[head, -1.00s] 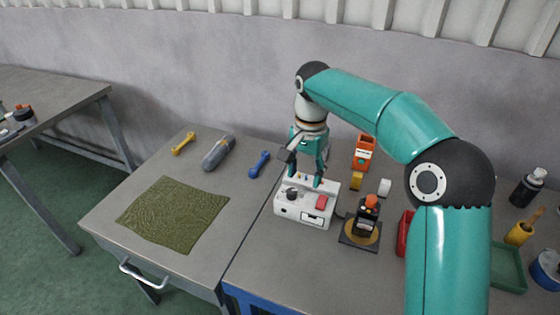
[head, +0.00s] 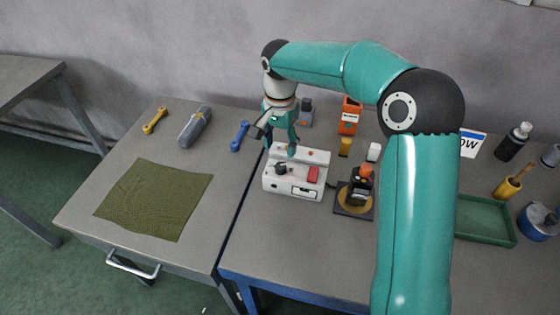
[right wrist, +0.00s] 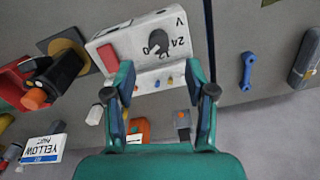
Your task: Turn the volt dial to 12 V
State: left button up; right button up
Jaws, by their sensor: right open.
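A white power supply box (head: 291,187) stands near the left edge of the right-hand bench. Its black volt dial (head: 281,168) is on top at the left, and a red switch (head: 313,174) is at the right. In the right wrist view the dial (right wrist: 157,42) has the marks 24, 12, 0 and V beside it; I cannot tell which mark it points at. My right gripper (head: 277,143) is open and empty, above the back of the box. In the wrist view its fingertips (right wrist: 160,93) are apart, with the dial beyond them, untouched. My left gripper is not in view.
A black and brass device (head: 355,198) stands just right of the box. An orange item (head: 349,115) and a yellow block (head: 345,147) are behind. A green tray (head: 487,221) lies at the right. A blue wrench (head: 239,136) and green cloth (head: 155,198) lie on the left bench.

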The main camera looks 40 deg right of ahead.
aim_at(281, 165)
notch_tip(281, 165, down, 7)
jog(key=shift+s+p, duration=0.1)
jog(key=shift+p, duration=0.25)
grip_shut()
